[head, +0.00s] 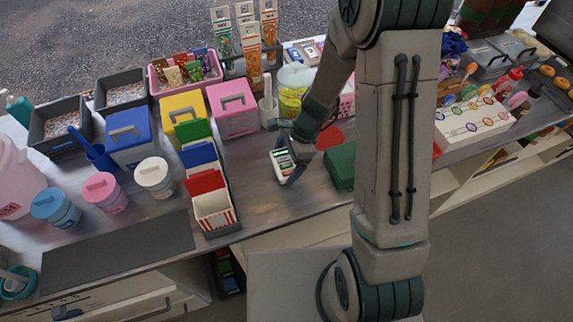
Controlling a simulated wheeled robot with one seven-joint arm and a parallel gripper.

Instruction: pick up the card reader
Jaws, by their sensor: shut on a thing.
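The card reader (283,166) is a small white and dark device with a greenish screen area, in the middle of the head view. It is at the end of my arm, over the grey counter (262,206). My gripper (285,147) is at its upper end and is shut on it. The fingers are small and partly hidden by the wrist. The reader looks tilted; I cannot tell whether its lower end touches the counter.
A dark green box (340,166) and a red disc (329,137) are close on the right. Red, blue and green holders (205,182) stand on the left, with a pink box (233,108) behind. The counter in front of the reader is clear.

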